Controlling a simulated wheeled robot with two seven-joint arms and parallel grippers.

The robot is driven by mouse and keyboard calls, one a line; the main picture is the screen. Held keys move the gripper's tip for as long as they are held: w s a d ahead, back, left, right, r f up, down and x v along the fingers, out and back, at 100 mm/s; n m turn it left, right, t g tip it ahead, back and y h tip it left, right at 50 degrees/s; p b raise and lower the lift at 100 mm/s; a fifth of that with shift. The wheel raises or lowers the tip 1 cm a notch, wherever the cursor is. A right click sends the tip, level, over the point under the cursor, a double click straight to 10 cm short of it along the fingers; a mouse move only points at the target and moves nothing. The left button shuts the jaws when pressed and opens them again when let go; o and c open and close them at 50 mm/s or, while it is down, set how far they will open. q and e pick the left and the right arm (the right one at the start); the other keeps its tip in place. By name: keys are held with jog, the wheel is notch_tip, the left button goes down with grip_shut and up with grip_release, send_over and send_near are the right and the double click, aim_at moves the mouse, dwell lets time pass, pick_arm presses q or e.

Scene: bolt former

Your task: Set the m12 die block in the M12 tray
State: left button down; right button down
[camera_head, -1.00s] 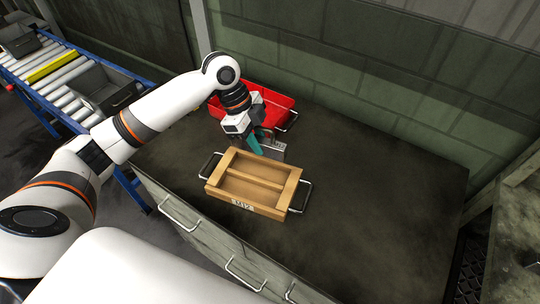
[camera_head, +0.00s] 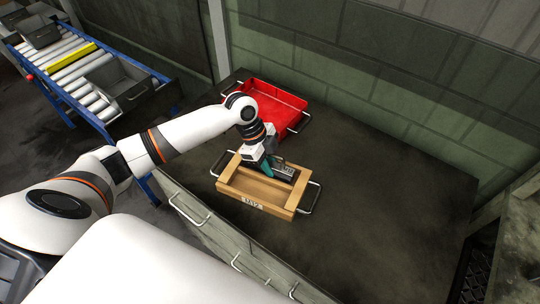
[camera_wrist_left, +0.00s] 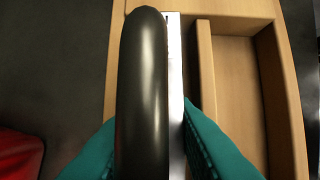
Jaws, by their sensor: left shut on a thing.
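The M12 tray is a wooden two-compartment box (camera_head: 237,199) with a white M12 label and wire handles, standing on the dark bench top. My left gripper (camera_head: 266,166) has teal fingers and is shut on the m12 die block (camera_head: 284,172), a dark and grey metal piece. The block is over the tray's far compartment; I cannot tell whether it touches the tray. In the left wrist view a dark rounded part and a silver plate (camera_wrist_left: 175,100) of the block sit between the fingers, with the tray (camera_wrist_left: 290,110) beneath. My right gripper is out of view.
A red tray (camera_head: 294,98) with wire handles stands behind the wooden tray. The bench top (camera_head: 390,180) to the right is clear. A roller conveyor (camera_head: 88,85) with dark bins stands at the left, and a green wall (camera_head: 390,70) closes the back.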

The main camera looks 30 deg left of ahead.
pick_arm(q)
jog(key=c, duration=1.5)
grip_release()
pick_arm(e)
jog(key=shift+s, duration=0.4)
pick_arm(q)
jog(key=b+v, duration=0.1)
jog(key=v, duration=1.1)
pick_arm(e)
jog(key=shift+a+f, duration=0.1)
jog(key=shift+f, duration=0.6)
pick_arm(q)
jog(key=shift+s, duration=0.15)
